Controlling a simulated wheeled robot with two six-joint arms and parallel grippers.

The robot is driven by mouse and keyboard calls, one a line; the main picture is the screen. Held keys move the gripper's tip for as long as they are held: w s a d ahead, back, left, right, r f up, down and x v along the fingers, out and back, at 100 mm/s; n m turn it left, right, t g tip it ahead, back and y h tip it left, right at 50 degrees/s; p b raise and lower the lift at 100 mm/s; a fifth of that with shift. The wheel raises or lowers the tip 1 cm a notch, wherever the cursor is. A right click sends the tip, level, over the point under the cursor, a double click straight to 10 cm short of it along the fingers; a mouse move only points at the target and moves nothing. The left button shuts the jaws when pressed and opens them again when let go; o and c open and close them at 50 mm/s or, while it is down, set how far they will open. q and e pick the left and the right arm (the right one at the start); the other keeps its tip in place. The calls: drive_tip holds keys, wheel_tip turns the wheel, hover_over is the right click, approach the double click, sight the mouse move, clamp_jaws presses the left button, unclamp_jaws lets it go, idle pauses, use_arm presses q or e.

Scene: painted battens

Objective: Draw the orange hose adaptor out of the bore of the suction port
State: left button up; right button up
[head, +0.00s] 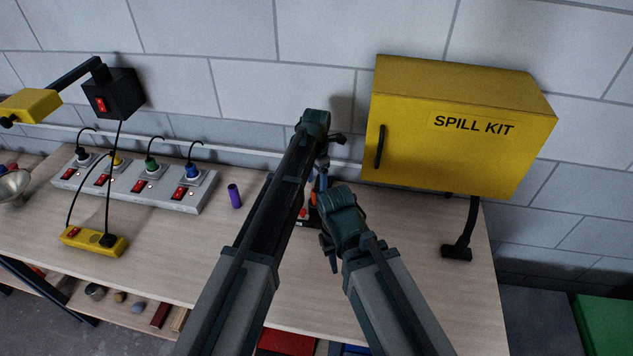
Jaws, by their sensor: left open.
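A small orange piece (313,198), which looks like the hose adaptor, shows in the narrow gap between my two arms in the head view. It is mostly hidden, and I cannot tell how it sits in the bore. A dark body with red parts (302,214) beside it may be the suction port, mostly covered by my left arm. My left gripper (323,168) is open, above and close to the orange piece; contact cannot be made out. My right gripper (328,250) is lower, just in front of the orange piece, its jaws too dark and edge-on to read.
A yellow spill kit box (455,135) hangs on the wall at right, with a black hose nozzle (457,251) below it. A grey power strip (135,182) with several plugs, a purple cylinder (235,196) and a yellow socket block (93,241) occupy the bench's left. The bench (170,255) is clear at front.

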sight(316, 190)
use_arm(q)
wheel_tip(316, 190, down, 4)
drive_tip(key=b, duration=0.3)
drive_tip(key=shift+f, duration=0.25)
use_arm(e)
wheel_tip(316, 190, down, 4)
drive_tip(key=shift+f, duration=0.25)
use_arm(q)
clamp_jaws()
drive_tip(key=shift+r, duration=0.15)
use_arm(e)
drive_tip(key=shift+r, duration=0.1)
